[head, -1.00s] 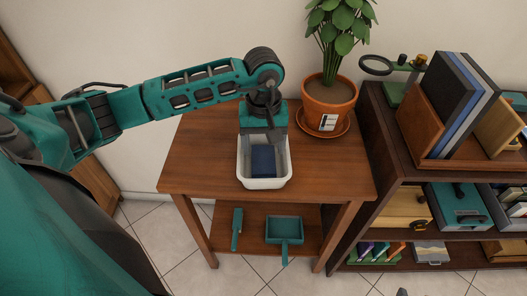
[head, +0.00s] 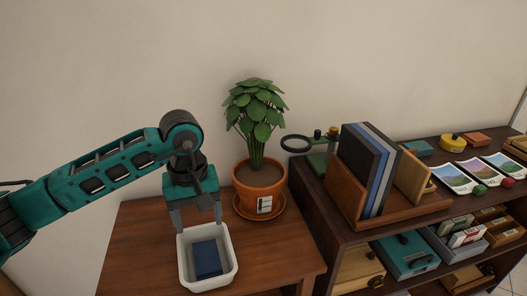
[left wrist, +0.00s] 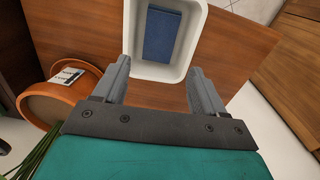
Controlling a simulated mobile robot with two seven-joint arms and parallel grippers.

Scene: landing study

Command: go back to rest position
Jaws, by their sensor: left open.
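My left gripper (head: 196,229) is open and empty, pointing down above the rear edge of a white tray. Its two grey fingers also show apart in the left wrist view (left wrist: 163,98). The white tray (head: 232,274) stands on the wooden side table (head: 270,252). A dark blue box-like object (head: 207,258) lies inside the tray; the left wrist view shows it too (left wrist: 162,35), apart from the fingers. My right gripper is not in view.
A potted plant (head: 259,184) on a saucer stands close beside my left gripper, at the table's back. To the right, a dark shelf unit (head: 330,236) carries a magnifier stand (head: 297,144), upright books (head: 362,165) and picture cards (head: 453,178). The table's front right is clear.

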